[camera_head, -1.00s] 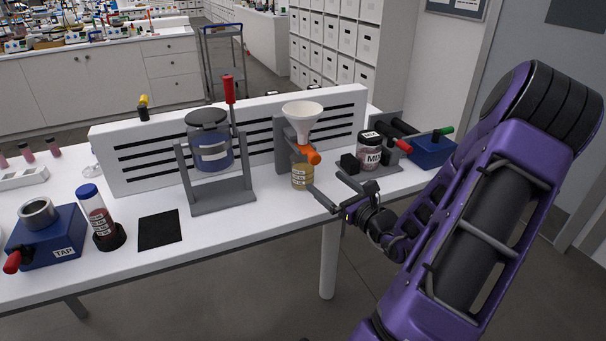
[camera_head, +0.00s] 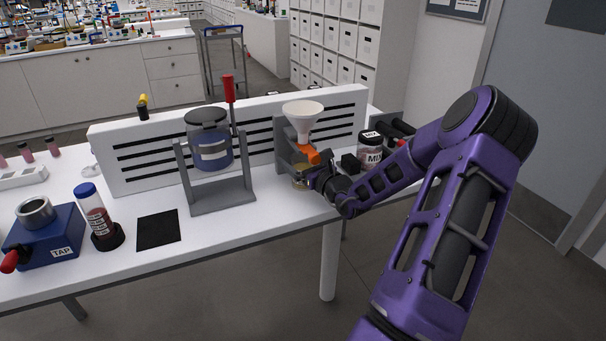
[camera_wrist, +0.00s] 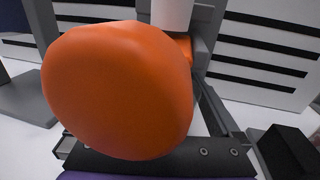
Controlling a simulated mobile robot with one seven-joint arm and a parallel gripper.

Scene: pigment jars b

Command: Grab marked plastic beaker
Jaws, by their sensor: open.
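The small yellowish plastic beaker (camera_head: 299,184) stands on the white table under the funnel stand's orange valve knob (camera_head: 313,155). My gripper (camera_head: 309,176) is open at the beaker's right side and covers part of it in the head view. I cannot tell whether the fingers touch the beaker or reach around it. In the wrist view the orange knob (camera_wrist: 118,90) fills much of the picture, very close to the camera. It hides the beaker and most of the space between my fingers.
A white funnel (camera_head: 302,110) sits above the valve on a grey stand. A black block (camera_head: 350,163) and a jar labelled MIX (camera_head: 370,150) stand close to the right of my gripper. A blue jar (camera_head: 209,140) in a grey frame stands to the left.

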